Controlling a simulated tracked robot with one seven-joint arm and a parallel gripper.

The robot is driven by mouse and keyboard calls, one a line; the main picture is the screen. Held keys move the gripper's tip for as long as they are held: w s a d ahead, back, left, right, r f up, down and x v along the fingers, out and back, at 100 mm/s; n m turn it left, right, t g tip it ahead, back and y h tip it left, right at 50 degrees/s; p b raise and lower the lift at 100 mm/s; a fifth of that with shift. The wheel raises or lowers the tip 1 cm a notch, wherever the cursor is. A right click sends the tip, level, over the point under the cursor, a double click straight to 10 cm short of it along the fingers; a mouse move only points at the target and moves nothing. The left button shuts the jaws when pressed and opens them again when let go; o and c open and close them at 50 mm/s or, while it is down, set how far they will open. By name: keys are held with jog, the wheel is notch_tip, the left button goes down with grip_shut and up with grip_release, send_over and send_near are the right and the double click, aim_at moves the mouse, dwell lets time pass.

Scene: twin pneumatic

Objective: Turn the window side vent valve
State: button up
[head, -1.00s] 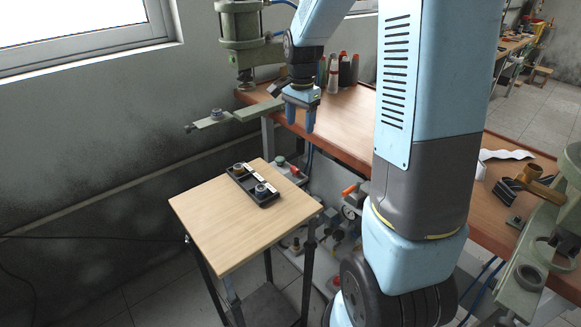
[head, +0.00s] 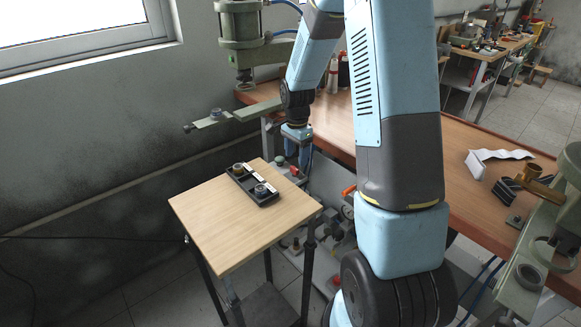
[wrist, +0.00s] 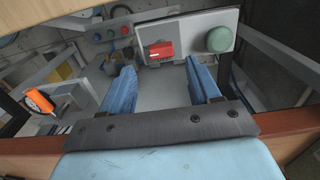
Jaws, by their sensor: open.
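My gripper (head: 301,160) is open and empty, pointing down past the bench edge on the window side. In the wrist view, my gripper (wrist: 159,70) has its two blue fingers spread apart. Beyond the gap between them, a red part with a pale marking (wrist: 160,50) sits on a grey plate, beside a round green knob (wrist: 219,39). I cannot tell for sure which part is the vent valve. No contact shows.
The wooden bench edge (wrist: 285,124) runs close to my gripper. An orange handle (wrist: 39,101) is at left in the wrist view. A small table (head: 215,215) bears a black tray (head: 270,201) with two round fittings. A green press (head: 240,28) stands near the window.

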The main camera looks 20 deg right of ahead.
aim_at(296, 168)
jog(key=shift+f, duration=2.5)
